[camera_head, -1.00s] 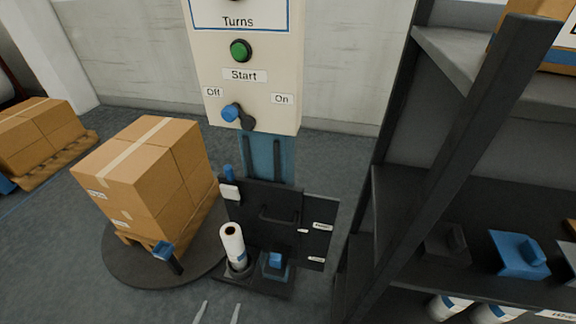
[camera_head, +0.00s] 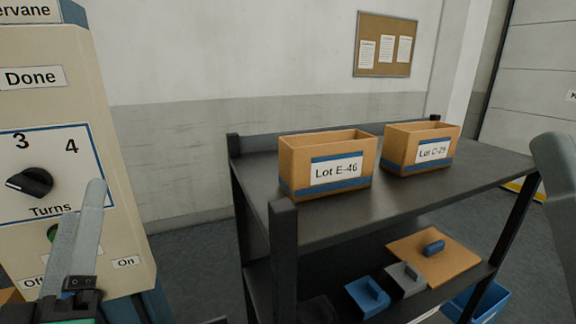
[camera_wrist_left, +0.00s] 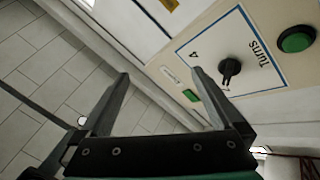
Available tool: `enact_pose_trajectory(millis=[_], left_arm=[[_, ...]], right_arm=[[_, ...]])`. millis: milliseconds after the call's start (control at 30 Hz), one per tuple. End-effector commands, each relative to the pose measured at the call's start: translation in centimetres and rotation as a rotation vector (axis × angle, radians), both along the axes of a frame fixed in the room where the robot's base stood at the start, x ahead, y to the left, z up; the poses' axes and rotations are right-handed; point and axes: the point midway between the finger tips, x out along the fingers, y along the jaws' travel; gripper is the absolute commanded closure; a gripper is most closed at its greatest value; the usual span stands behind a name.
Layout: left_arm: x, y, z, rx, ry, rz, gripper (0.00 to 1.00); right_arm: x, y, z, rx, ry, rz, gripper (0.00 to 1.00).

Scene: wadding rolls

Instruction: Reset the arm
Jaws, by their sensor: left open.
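My left gripper (camera_head: 83,200) is raised at the lower left of the head view, in front of the cream control box (camera_head: 115,215). In the left wrist view the left gripper (camera_wrist_left: 160,73) has its two fingers wide apart with nothing between them. The black Turns knob (camera_head: 28,183) shows left of the fingers in the head view; it also shows in the left wrist view (camera_wrist_left: 230,69), just beyond one fingertip. Whether they touch is unclear. The green button (camera_wrist_left: 296,39) is clear in the wrist view but mostly hidden by a finger in the head view. My right gripper is not in view.
A dark shelf (camera_head: 410,203) stands right of the box, carrying cartons Lot E-46 (camera_head: 300,165) and a second Lot carton (camera_head: 402,150). Below are blue and grey blocks, a brown board (camera_head: 460,262) and a blue bin (camera_head: 490,305). A grey shape intrudes at the right edge.

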Motion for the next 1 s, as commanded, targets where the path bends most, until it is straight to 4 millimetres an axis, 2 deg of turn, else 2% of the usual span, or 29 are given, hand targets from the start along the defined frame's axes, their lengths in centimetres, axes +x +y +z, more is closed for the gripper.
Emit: enact_pose_trajectory(millis=[33,133,200,300,333,367,400,567,1000], left_arm=[[-1.5,-0.7,4.2,0.046,-0.063,-0.016,0.00],[-4.7,-3.1,9.9,0.200,-0.162,-0.038,0.00],[-6.5,-5.4,11.1,0.355,-0.190,-0.032,0.00],[-6.6,-7.5,10.8,0.579,-0.161,0.044,0.00],[-6.6,-7.4,10.7,0.643,-0.143,0.106,0.00],[-6.6,-7.4,13.8,0.642,-0.145,0.108,0.00],[-6.6,-7.4,16.0,0.637,-0.145,0.105,0.00],[-6.5,-7.4,22.6,0.636,-0.142,0.104,0.00],[-6.4,-7.3,43.5,0.634,-0.140,0.104,0.00]], right_arm=[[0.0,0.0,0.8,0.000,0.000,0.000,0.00],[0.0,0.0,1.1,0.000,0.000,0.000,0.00],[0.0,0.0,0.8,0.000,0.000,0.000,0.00],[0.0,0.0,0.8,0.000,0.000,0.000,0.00],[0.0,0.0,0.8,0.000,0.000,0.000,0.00],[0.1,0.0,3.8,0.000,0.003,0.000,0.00],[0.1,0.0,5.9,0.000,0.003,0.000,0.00],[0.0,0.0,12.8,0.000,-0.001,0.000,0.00],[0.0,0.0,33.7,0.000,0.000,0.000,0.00]])
